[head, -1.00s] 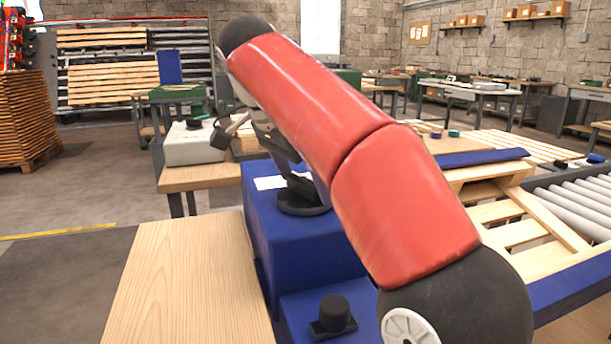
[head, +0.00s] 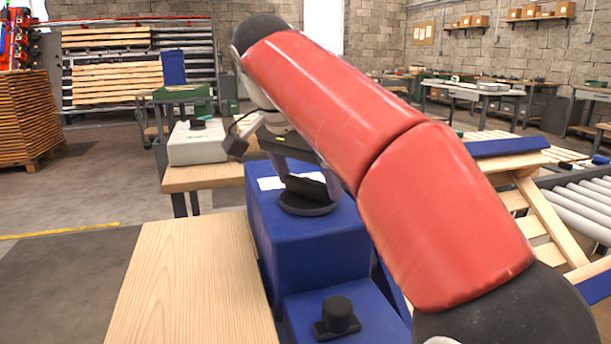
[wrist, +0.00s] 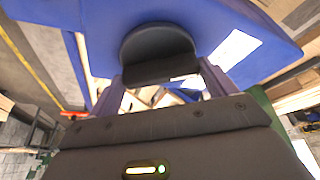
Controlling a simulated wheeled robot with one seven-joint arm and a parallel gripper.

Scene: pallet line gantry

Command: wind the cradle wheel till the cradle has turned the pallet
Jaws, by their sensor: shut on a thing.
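In the wrist view the wheel (wrist: 157,38) fills the upper middle, and my gripper (wrist: 160,72) has a finger on each side of the grip. The wooden pallet (head: 545,222) is at the right behind my arm, tilted, with slats and a slanting board visible. My red arm hides much of the cradle.
A wooden bench top (head: 195,285) fills the lower left. A black knob (head: 337,314) sits on a lower blue box in front of the housing. A roller conveyor (head: 585,205) lies at the right. A grey box (head: 196,145) stands on a table behind.

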